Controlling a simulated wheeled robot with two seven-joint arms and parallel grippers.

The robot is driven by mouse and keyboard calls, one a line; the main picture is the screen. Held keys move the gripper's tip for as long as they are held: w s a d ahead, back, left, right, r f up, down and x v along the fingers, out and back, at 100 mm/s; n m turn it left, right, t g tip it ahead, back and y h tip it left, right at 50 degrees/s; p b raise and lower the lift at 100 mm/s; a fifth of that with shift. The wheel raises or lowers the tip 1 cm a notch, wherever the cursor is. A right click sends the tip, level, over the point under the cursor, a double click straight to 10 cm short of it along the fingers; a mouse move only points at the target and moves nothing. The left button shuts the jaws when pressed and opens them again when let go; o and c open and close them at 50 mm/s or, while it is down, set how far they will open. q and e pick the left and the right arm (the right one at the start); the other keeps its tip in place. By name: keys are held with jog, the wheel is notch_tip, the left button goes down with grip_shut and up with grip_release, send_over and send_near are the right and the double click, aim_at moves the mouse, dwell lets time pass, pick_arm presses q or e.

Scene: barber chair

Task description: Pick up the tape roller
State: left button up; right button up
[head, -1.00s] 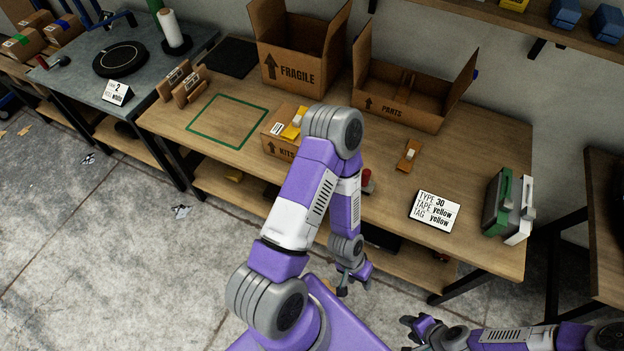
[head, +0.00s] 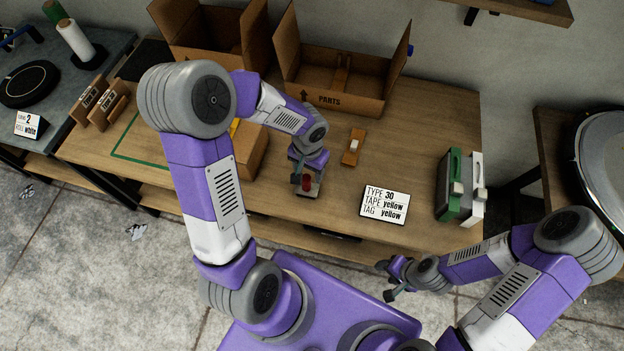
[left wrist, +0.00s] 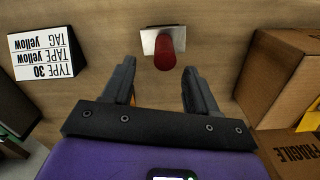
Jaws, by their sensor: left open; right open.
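A red-handled tool with a pale metal plate (head: 307,184) stands near the table's front edge, and it also shows in the left wrist view (left wrist: 165,52). I cannot tell for certain that it is the tape roller. My left gripper (head: 303,174) is open at this tool. In the left wrist view the open fingers (left wrist: 159,72) point at the red handle, which lies just beyond and between the tips. A small brown block with a white part (head: 353,147) lies farther back on the table. My right gripper (head: 385,281) is open and empty, in front of the table.
A card reading type 30, tape yellow, tag yellow (head: 385,204) lies right of the tool. Green (head: 449,186) and white (head: 477,190) upright devices stand farther right. An open PARTS box (head: 330,104) is behind. A carton (left wrist: 280,75) stands close beside the left gripper.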

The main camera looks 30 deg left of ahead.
aim_at(306, 177)
pick_arm(q)
jog(key=f, duration=0.2)
jog(key=f+b, duration=0.1)
jog(key=f, duration=0.1)
jog(key=f+b, duration=0.1)
jog(key=f, duration=0.1)
jog(key=shift+s+a+f, duration=0.25)
jog(key=shift+f, duration=0.05)
grip_shut()
